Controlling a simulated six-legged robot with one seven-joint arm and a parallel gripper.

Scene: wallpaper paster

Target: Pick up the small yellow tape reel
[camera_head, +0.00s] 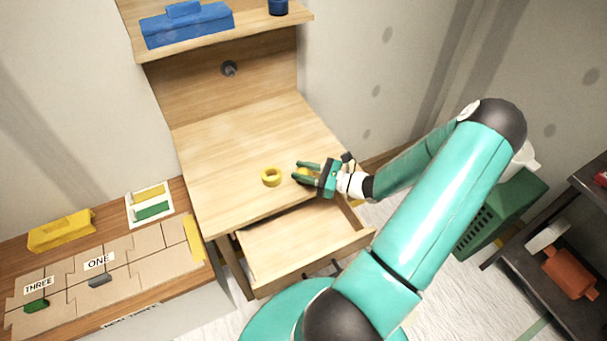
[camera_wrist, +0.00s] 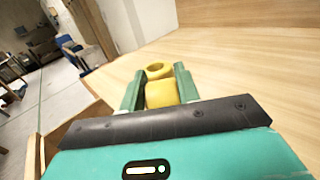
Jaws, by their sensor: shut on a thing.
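My gripper (camera_head: 300,174) is just above or at the tabletop and its fingers are shut on a yellow tape reel (camera_wrist: 161,94). In the head view this reel (camera_head: 304,173) is mostly hidden by the fingers. A second yellow reel (camera_head: 271,177), ring-shaped with an open centre, lies flat on the wooden desk, a little left of my fingertips and apart from them. In the wrist view this second reel (camera_wrist: 158,71) shows just beyond the held one. I cannot tell surely from the pictures which reel is smaller.
The wooden desk (camera_head: 225,150) has an open, empty-looking drawer (camera_head: 300,240) below my gripper. A shelf above holds a blue box (camera_head: 187,25) and a dark blue cup (camera_head: 278,6). A low cabinet at left holds a yellow block (camera_head: 62,231) and cardboard pieces. The desk's back is clear.

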